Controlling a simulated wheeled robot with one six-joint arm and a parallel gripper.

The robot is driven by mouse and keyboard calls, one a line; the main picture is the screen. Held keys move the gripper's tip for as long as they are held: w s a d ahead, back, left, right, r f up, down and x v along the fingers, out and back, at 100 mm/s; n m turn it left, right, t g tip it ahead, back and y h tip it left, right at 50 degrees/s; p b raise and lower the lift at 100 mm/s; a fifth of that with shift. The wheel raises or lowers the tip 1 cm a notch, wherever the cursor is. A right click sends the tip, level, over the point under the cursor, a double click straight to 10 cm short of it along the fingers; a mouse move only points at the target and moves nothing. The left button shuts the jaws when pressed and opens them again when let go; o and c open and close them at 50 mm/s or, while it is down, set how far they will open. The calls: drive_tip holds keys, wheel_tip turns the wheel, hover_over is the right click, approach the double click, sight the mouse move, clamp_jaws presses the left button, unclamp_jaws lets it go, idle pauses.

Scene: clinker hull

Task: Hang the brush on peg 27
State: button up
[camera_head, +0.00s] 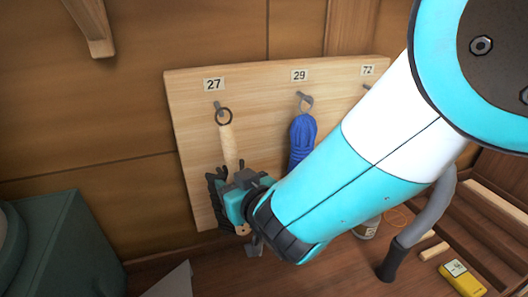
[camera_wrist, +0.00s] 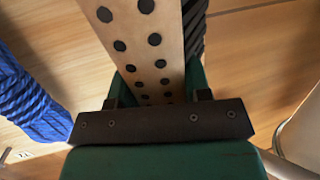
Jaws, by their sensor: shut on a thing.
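The brush has a pale handle (camera_head: 228,146) with a dark ring (camera_head: 223,117) at its top and dark bristles (camera_head: 212,186) below. It is roughly upright in front of the wooden board. Peg 27 (camera_head: 217,106) is under the "27" label, and the ring overlaps its lower end in the picture. I cannot tell whether the ring is around the peg or just in front of it. My gripper (camera_head: 232,192) is shut on the brush's lower part. In the wrist view, the brush's pale wooden back with black dots (camera_wrist: 147,28) runs between the fingers.
The pale board (camera_head: 263,95) has a blue rope coil (camera_head: 302,138) hanging at peg 29, just right of the brush; it shows in the wrist view (camera_wrist: 32,95). A label reads 72. A green box (camera_head: 65,250) stands lower left. A yellow device (camera_head: 461,279) lies lower right.

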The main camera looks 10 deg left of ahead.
drive_tip(key=shift+w+a+p, duration=0.3)
drive_tip(key=shift+w+p, duration=0.1)
drive_tip(key=shift+w, duration=0.1)
drive_tip(key=shift+w+a+p, duration=0.3)
drive_tip(key=shift+w+p, duration=0.1)
drive_tip(key=shift+w, duration=0.1)
drive_tip(key=shift+w+a+f+b, duration=0.45)
drive_tip(key=shift+w+b, duration=0.15)
drive_tip(key=shift+b, duration=0.2)
drive_tip(key=o, duration=1.1)
drive_tip(key=shift+d, duration=0.1)
